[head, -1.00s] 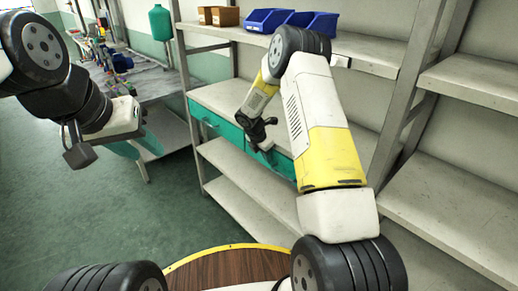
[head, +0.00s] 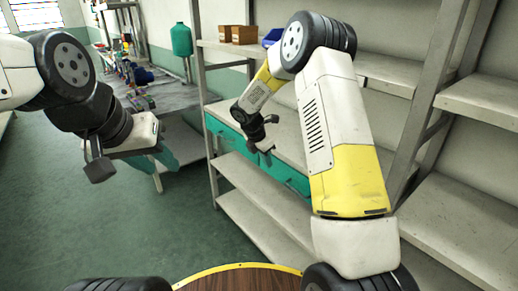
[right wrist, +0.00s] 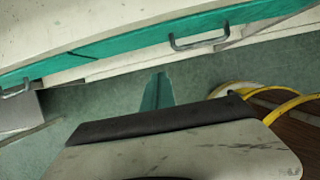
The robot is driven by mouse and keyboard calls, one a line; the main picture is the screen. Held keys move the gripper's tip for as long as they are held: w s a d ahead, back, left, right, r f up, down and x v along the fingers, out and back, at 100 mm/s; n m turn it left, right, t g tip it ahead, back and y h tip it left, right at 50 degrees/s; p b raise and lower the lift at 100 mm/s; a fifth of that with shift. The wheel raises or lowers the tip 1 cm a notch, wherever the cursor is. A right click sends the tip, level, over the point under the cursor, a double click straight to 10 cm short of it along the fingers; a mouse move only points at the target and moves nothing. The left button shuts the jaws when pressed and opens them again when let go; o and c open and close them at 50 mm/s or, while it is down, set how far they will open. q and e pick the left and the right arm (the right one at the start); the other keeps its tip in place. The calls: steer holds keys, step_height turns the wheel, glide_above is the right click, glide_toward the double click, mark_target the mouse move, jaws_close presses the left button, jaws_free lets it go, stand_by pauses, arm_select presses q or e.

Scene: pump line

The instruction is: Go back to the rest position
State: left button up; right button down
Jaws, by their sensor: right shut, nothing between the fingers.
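My left gripper (head: 166,152) hangs in free air on the left of the head view, in front of the workbench. Its teal fingers show only partly beyond the white wrist body, and the gap between them cannot be made out. My right gripper (head: 267,148) is in front of the shelf unit's teal drawers, small and partly dark in the head view. In the right wrist view its teal fingers (right wrist: 158,90) are together and empty, pointing toward the green floor below the drawer front. I see nothing held by either gripper.
The shelf unit (head: 240,210) with teal drawers (head: 225,133) stands close to my right arm. Drawer handles (right wrist: 199,38) stick out near the right gripper. A cluttered workbench (head: 175,97) stands behind the left gripper. Cardboard boxes (head: 245,34) sit on the top shelf. The green floor (head: 90,220) at left is clear.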

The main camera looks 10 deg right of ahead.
steer(key=s+d+r+m+t+y, duration=0.1)
steer(key=s+d+r+m, duration=0.1)
steer(key=s+r+m, duration=0.55)
steer(key=s+d+r+m+y, duration=0.15)
steer(key=s+r+m, duration=0.35)
steer(key=s+r, duration=0.5)
steer(key=s+r+m+t+y, duration=0.1)
steer(key=s+r+m, duration=0.2)
steer(key=s+m, duration=0.2)
steer(key=s+a+r+m+t+y, duration=0.1)
steer(key=s+r+m+t+y, duration=0.1)
steer(key=s+m, duration=0.4)
steer(key=s+r, duration=0.1)
steer(key=s, duration=0.4)
steer(key=shift+s+r, duration=0.35)
steer(key=shift+r, duration=0.05)
steer(key=shift+d, duration=0.1)
